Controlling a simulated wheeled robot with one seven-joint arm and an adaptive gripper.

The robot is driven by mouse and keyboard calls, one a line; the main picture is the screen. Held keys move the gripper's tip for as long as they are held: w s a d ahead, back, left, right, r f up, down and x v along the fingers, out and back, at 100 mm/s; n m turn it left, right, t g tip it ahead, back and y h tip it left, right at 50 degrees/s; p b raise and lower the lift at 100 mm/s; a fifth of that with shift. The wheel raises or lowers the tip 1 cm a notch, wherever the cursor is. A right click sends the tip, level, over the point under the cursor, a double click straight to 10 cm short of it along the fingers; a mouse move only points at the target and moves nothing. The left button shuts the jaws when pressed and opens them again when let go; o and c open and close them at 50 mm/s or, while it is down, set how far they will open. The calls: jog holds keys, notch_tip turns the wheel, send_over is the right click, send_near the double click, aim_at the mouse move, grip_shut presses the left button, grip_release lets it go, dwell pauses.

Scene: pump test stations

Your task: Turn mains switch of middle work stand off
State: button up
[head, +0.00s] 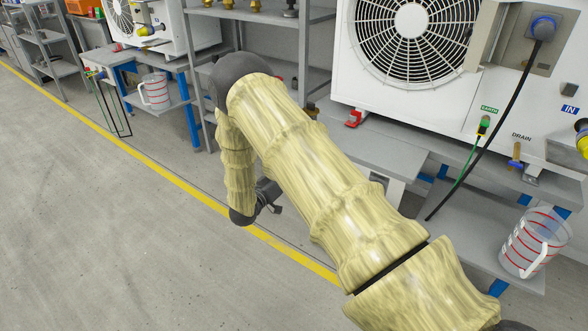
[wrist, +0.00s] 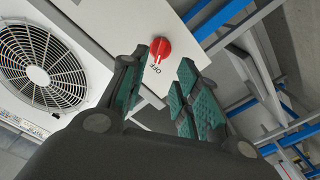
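The red mains switch (wrist: 160,47) is a round knob on a pale panel (wrist: 128,22) in the wrist view. The word OFF is printed just below it in that picture. The knob's exact setting is too small to tell. My gripper (wrist: 163,63) is open, its green-padded fingers on either side of the knob's line of sight. No contact with the knob shows. In the head view my gripper (head: 273,200) hangs low, beside the yellow floor line, and the knob cannot be made out there.
A white unit with a fan (head: 412,32) stands on a grey work stand (head: 408,145); the fan also shows in the wrist view (wrist: 38,74). A measuring jug (head: 535,243) and a black cable (head: 482,145) are at right. The floor at left (head: 90,200) is clear.

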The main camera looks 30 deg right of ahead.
jog(key=shift+v, duration=2.3)
jog(key=s+a+f+n+t+y, duration=0.1)
jog(key=s+a+f+n+y, duration=0.2)
jog(key=s+f+y, duration=0.35)
jog(key=s+a+f+n+y, duration=0.2)
jog(key=s+a+f+y, duration=0.1)
jog(key=s+f, duration=0.6)
jog(key=s+a+f+n+g+y, duration=0.1)
jog(key=s+a+f+g+y, duration=0.15)
jog(key=s, duration=0.65)
jog(key=s+a+f+g+y, duration=0.2)
jog(key=s+a, duration=0.2)
jog(key=s, duration=0.4)
jog(key=s+a+f+n+g+y, duration=0.1)
jog(key=s+a+f+g+y, duration=0.15)
jog(key=s, duration=0.65)
jog(key=s+a+r+g, duration=0.1)
jog(key=s+a+r, duration=0.1)
jog(key=s, duration=0.5)
notch_tip(320, 180, up, 25)
jog(key=p, duration=2.5)
jog(key=shift+w, duration=0.15)
